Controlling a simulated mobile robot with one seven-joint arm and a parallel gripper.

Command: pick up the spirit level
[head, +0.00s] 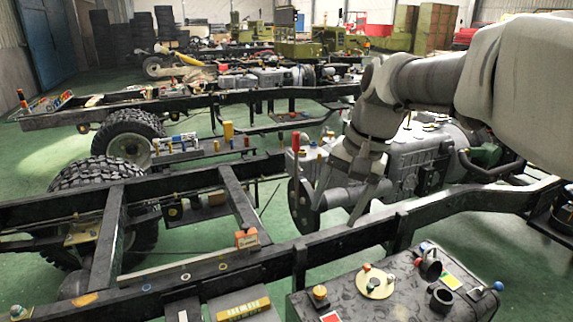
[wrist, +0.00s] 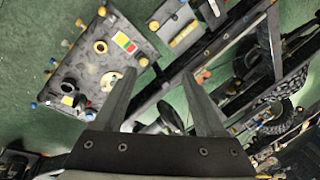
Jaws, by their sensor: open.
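My gripper (head: 336,213) hangs above the near chassis rail in the head view, fingers pointing down and apart. In the wrist view my gripper (wrist: 157,72) is open, with nothing held between its fingers. It is clear of the yellow bar.
A dark tank (head: 400,285) carrying knobs, caps and fittings stands at the front right. The black chassis rail (head: 330,240) runs across the middle. A grey engine (head: 415,155) is behind my gripper. Green floor (head: 185,292) shows between the rails.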

